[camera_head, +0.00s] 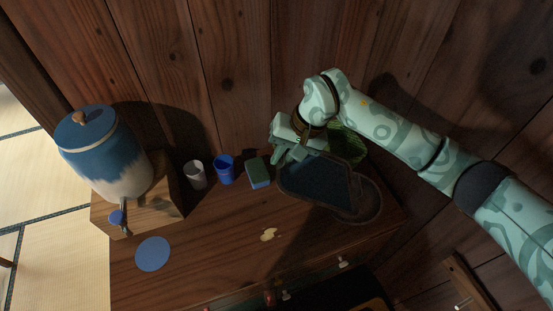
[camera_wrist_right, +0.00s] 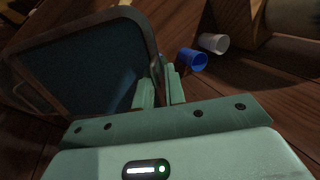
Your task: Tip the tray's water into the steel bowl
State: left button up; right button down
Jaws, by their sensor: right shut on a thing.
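The dark, rounded-rectangle tray (camera_head: 318,181) is at the right of the counter, with a raised rim and a dark blue inside. It also fills the upper left of the right wrist view (camera_wrist_right: 85,72), where it looks tilted. I cannot tell how much water the tray holds. My left gripper is not in view.
A green-blue sponge (camera_head: 258,173), blue cup (camera_head: 224,170) and white cup (camera_head: 196,176) stand left of the tray. A blue-white water jar (camera_head: 105,155) sits on a wooden block. A leafy green thing (camera_head: 347,143) is behind the tray. The front counter holds a blue disc (camera_head: 152,254).

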jog(key=d+r+y+b, duration=0.3)
jog(key=d+r+y, duration=0.1)
jog(key=d+r, duration=0.2)
jog(key=shift+s+d+r+y, duration=0.25)
jog(key=shift+d+y, duration=0.15)
jog(key=shift+d, duration=0.35)
